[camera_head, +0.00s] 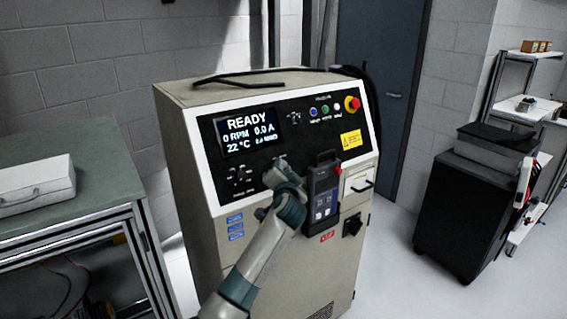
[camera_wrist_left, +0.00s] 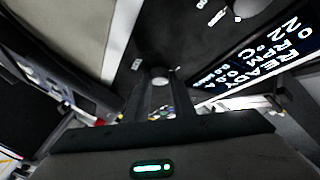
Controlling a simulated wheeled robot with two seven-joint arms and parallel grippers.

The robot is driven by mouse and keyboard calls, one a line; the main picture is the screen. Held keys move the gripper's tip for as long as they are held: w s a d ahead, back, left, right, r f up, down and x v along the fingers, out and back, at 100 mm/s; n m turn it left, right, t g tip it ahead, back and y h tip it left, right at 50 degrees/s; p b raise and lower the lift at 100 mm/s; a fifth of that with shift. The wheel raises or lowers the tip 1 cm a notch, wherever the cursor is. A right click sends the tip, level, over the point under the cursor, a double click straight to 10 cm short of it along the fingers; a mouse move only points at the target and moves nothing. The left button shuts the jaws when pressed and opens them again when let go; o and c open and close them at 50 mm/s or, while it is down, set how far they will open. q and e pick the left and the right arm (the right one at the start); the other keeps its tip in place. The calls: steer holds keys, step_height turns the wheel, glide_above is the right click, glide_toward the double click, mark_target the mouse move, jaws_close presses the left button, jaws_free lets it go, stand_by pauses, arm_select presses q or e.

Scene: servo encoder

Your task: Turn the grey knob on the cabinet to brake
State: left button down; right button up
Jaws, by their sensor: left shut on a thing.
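The beige cabinet (camera_head: 192,165) stands in the middle of the head view, with a sloped black control panel. Its display (camera_head: 249,133) reads READY, 0 RPM, 0.0 A and 22 °C. My left gripper (camera_head: 279,166) reaches the panel below the display and is shut on the grey knob. In the left wrist view the knob's round grey end (camera_wrist_left: 160,73) shows between the fingertips of the gripper (camera_wrist_left: 160,90). The gripper hides the knob in the head view, and its pointer and labels cannot be read. My right gripper is not in view.
A dark handheld unit (camera_head: 322,195) hangs on the cabinet front, close right of my left wrist. A red emergency button (camera_head: 352,104) sits at the panel's upper right. A workbench (camera_head: 95,160) stands left and a black cart (camera_head: 465,210) right, with bare floor between cart and cabinet.

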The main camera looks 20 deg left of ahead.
arm_select(q)
steer(key=m+h+p, duration=0.1)
steer(key=p, duration=0.2)
steer(key=r+m+g+h+p, duration=0.1)
steer(key=m+p, duration=0.1)
steer(key=p, duration=0.1)
steer(key=shift+a, duration=0.15)
steer(key=shift+m+p, duration=0.35)
steer(key=shift+m, duration=0.25)
steer(key=shift+m+g+h, duration=0.5)
steer(key=shift+m+g, duration=0.2)
steer(key=shift+m, duration=0.1)
steer(key=m+g, duration=0.1)
steer(key=m, duration=0.1)
steer(key=m+g+h, duration=0.1)
steer(key=m+g, duration=0.1)
steer(key=shift+w+a+r, duration=0.1)
steer(key=shift+w, duration=0.05)
steer(key=c, duration=1.5)
jaws_free()
steer(key=shift+r, duration=0.1)
